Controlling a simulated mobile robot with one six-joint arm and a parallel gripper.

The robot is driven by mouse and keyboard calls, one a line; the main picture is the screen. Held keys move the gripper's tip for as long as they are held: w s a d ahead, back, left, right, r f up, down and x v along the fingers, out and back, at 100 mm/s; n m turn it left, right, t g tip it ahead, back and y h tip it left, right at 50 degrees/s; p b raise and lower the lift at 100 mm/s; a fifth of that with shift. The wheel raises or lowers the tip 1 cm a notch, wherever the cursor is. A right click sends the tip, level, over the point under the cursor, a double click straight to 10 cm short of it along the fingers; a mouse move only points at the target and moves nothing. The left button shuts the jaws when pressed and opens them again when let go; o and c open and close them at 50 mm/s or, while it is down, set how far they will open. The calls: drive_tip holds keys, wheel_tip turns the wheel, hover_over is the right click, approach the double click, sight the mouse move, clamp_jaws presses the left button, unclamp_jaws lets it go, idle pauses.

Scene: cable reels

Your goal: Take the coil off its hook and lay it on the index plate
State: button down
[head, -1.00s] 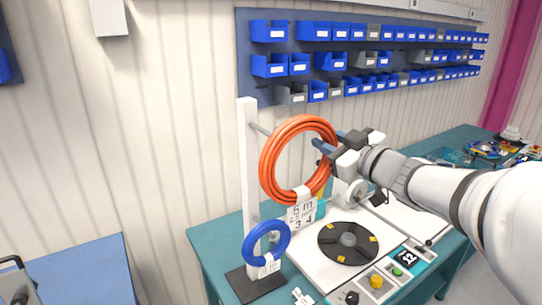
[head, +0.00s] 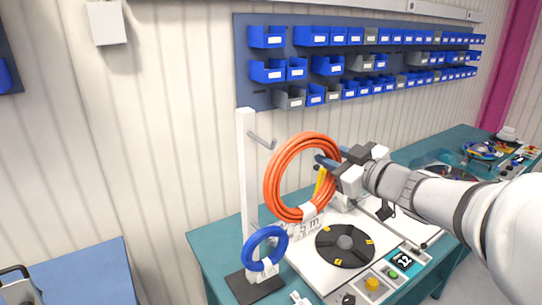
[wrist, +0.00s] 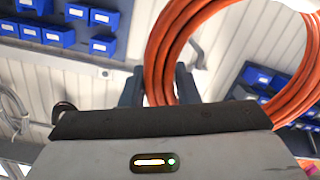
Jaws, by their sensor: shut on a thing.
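The orange coil (head: 272,190) hangs upright in my gripper (head: 325,163), clear of the upper hook (head: 262,140) on the white post (head: 246,180). My gripper is shut on the coil's right side. In the wrist view the coil (wrist: 158,60) passes between the two fingers (wrist: 160,90). A white tag hangs at the coil's bottom. The index plate (head: 345,246), a dark disc with yellow marks and a grey hub, lies to the lower right of the coil on a white panel.
A smaller blue coil (head: 252,247) hangs low on the same post. Buttons and a display (head: 403,261) sit at the panel's front right. Blue bins (head: 328,65) line the wall behind. A blue table (head: 85,270) stands at left.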

drive_tip(key=shift+r+p, duration=0.4)
drive_tip(key=shift+p, duration=0.05)
drive_tip(key=shift+s+f+g+h, duration=0.1)
drive_tip(key=shift+f+g+h, duration=0.1)
drive_tip(key=shift+g+h, duration=0.1)
drive_tip(key=shift+s+d+f+g+h, duration=0.1)
drive_tip(key=shift+s+d+g+h, duration=0.2)
drive_tip(key=shift+g+h, duration=0.45)
drive_tip(key=shift+s+d+g+h, duration=0.15)
drive_tip(key=shift+s+g+h, duration=0.25)
drive_tip(key=shift+g, duration=0.65)
drive_tip(key=shift+w, duration=0.1)
drive_tip(key=g+h, duration=0.1)
drive_tip(key=s+g+h, duration=0.1)
drive_tip(key=g, duration=0.1)
drive_tip(key=d+g+h, duration=0.1)
drive_tip(key=g, duration=0.1)
drive_tip(key=shift+s+h, duration=0.3)
drive_tip(key=shift+h, duration=0.05)
drive_tip(key=c, duration=1.6)
unclamp_jaws()
drive_tip(key=shift+s, duration=0.1)
drive_tip(key=shift+c, duration=0.2)
clamp_jaws()
